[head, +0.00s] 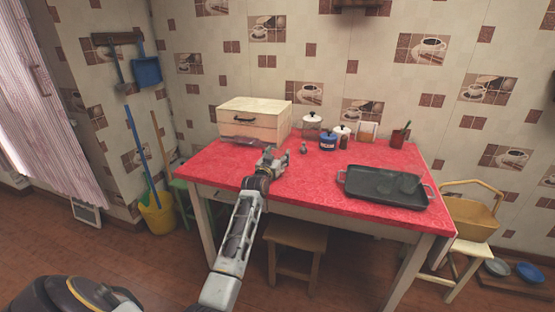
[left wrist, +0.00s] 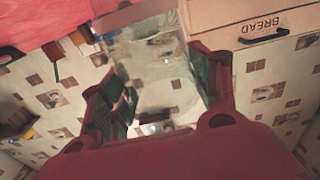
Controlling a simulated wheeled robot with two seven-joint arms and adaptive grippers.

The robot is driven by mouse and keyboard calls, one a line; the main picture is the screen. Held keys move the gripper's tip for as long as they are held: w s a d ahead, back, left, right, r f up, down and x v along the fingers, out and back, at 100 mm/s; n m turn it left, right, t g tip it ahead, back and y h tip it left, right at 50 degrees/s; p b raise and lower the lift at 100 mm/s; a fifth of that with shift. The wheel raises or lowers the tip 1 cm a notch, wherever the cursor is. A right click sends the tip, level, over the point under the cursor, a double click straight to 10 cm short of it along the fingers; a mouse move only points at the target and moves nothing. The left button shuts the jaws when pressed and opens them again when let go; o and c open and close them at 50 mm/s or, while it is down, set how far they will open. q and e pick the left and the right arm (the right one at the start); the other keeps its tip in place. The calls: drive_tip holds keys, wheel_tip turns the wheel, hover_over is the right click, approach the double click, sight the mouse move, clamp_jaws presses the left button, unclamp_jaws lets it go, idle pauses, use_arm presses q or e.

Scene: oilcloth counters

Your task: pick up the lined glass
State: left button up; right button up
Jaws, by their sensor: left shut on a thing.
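The lined glass (left wrist: 160,65) is a clear, see-through glass in the left wrist view. It sits between the two fingers of my left gripper (left wrist: 165,85), which is shut on it. Whether the glass touches the table is unclear. My right gripper is not in view.
The wooden bread box (head: 253,119) stands behind my left gripper. A white jar (head: 312,126), a blue pot (head: 328,141) and other small items stand at the back of the red table (head: 310,178). A dark tray (head: 380,188) lies at the right. The table's front left is clear.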

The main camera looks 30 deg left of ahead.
use_arm(q)
wheel_tip(320, 180, up, 9)
drive_tip(key=p, duration=0.2)
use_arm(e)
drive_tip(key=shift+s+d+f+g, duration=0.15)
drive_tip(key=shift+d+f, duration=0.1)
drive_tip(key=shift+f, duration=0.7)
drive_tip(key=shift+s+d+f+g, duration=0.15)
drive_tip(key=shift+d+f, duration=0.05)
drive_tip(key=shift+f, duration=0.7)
